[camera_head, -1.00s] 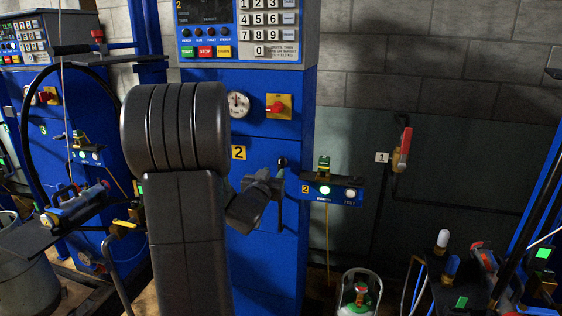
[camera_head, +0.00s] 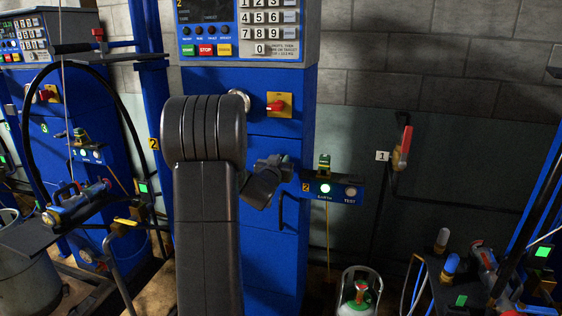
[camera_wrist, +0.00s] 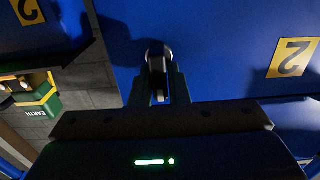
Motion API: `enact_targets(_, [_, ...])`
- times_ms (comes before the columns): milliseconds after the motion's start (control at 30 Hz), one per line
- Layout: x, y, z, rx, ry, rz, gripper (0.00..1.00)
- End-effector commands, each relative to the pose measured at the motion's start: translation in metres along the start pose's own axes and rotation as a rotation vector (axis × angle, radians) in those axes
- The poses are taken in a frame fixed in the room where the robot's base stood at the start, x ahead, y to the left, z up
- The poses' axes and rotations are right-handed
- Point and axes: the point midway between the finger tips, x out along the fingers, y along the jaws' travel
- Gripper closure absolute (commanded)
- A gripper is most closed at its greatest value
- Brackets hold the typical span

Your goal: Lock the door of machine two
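Machine two is a blue cabinet (camera_head: 262,235) with a keypad on top and a dark vertical door handle (camera_head: 283,210) on its front. My gripper (camera_head: 285,164) is at the door's upper right, above the handle, and hides the lock spot there in the head view. In the wrist view a small grey metal lock piece (camera_wrist: 156,57) stands out from the blue door. The two dark fingers of my gripper (camera_wrist: 158,84) lie close on either side of it. I cannot tell whether they press on it. The yellow "2" label (camera_wrist: 293,58) appears upside down beside it.
A red switch on a yellow plate (camera_head: 278,105) is above my gripper. An EARTH/TEST box (camera_head: 332,189) with a green clamp stands close to its right. A gas cylinder (camera_head: 358,295) is on the floor at lower right.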

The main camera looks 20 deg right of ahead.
Motion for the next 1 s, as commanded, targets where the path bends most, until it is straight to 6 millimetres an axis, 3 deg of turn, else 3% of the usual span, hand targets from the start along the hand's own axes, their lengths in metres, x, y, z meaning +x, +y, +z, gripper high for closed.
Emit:
enact_targets(67, [-0.0001, -0.0001, 0.0, 0.0, 0.0, 0.0, 1.0])
enact_targets(467, [-0.0003, -0.001, -0.0012, -0.047, -0.001, -0.001, 1.0])
enact_targets(1000, [-0.0002, -0.007, -0.0015, -0.47, -0.001, -0.001, 1.0])
